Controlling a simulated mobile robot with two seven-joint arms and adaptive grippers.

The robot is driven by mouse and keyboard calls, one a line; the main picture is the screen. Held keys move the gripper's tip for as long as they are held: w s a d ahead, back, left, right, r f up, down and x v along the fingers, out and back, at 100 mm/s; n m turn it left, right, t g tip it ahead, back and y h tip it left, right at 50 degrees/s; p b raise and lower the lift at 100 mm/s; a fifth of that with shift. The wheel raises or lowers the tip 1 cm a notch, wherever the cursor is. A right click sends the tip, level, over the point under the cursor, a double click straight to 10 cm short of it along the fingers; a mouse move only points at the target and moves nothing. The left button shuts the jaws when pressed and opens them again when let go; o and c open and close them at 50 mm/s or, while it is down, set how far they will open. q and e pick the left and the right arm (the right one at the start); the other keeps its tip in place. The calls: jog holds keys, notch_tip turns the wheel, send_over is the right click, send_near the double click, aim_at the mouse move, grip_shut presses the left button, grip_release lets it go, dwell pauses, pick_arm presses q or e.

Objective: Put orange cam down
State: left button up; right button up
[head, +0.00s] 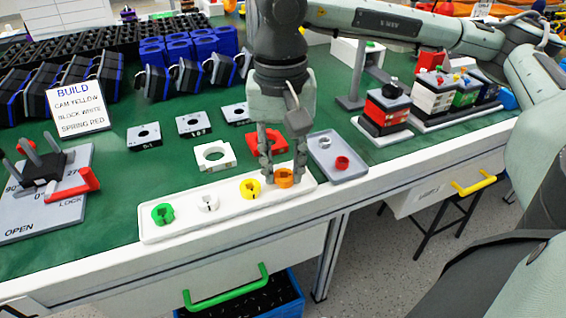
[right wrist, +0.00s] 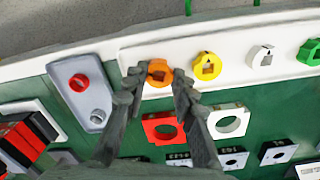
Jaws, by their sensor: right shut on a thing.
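The orange cam (head: 284,178) is a small ring with a square hole, at the right end of the white tray (head: 160,236). My right gripper (head: 283,172) points down over it with its fingers on either side, shut on it. In the right wrist view the orange cam (right wrist: 159,73) sits between the two fingertips (right wrist: 157,80), over or on the tray; I cannot tell if it touches the tray floor. The yellow cam (head: 250,188), white cam (head: 208,202) and green cam (head: 163,214) lie in a row to its left. My left gripper is not in view.
A white block (head: 214,155) and a red block (head: 268,145) lie behind the tray. A sign (head: 80,107) reads cam yellow, block white, spring red. The table's front edge is close.

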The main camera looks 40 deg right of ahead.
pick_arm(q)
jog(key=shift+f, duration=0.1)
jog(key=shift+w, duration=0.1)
pick_arm(e)
jog(key=shift+f, duration=0.1)
jog(key=o, duration=0.5)
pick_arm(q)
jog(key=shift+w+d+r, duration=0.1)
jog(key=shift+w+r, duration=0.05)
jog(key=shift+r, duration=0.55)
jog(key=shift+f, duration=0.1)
